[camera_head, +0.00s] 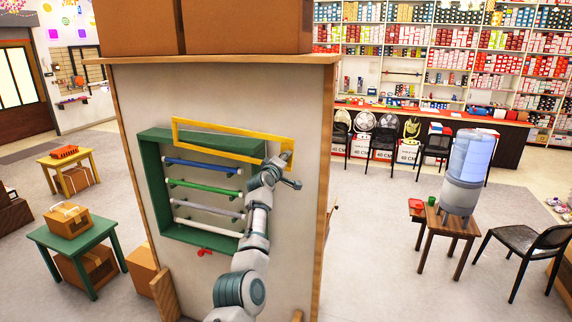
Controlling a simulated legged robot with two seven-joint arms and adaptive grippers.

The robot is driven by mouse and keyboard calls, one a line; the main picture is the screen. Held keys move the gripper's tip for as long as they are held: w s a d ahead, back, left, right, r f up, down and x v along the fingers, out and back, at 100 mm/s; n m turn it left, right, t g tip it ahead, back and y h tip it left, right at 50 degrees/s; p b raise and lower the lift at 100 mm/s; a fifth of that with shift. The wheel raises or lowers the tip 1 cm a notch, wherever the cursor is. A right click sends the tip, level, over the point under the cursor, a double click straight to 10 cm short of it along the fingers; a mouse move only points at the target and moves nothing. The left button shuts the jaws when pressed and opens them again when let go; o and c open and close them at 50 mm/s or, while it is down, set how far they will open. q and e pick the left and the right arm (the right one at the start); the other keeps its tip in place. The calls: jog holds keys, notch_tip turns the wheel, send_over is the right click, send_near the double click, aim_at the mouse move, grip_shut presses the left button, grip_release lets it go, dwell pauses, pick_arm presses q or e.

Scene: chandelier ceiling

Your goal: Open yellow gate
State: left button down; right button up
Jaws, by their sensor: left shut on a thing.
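The yellow gate (225,128) is a thin rectangular frame at the top of a green box frame (151,190) on a pale upright panel. The gate slants down to the right across the box's top edge. My left gripper (287,167) is at the gate's right end and is shut on it. The gripper and wrist partly hide that end and the box's right side. Below the gate, a blue bar (200,166), a green bar (205,190) and pale bars (208,210) span the box. My right gripper is not in view.
A small red part (205,252) is below the green box. Cardboard boxes (245,25) rest on top of the panel. A green table (85,238) stands at left. A water dispenser (467,175) on a wooden table stands at right. Open floor lies between panel and dispenser.

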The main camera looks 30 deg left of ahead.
pick_arm(q)
jog(key=shift+a+r, duration=0.1)
jog(key=c, duration=0.9)
grip_release()
jog(key=shift+o, duration=0.5)
jog(key=shift+w+a, duration=0.1)
jog(key=shift+a, duration=0.1)
jog(key=shift+f, duration=0.2)
jog(key=v, duration=1.2)
jog(key=shift+w, duration=0.1)
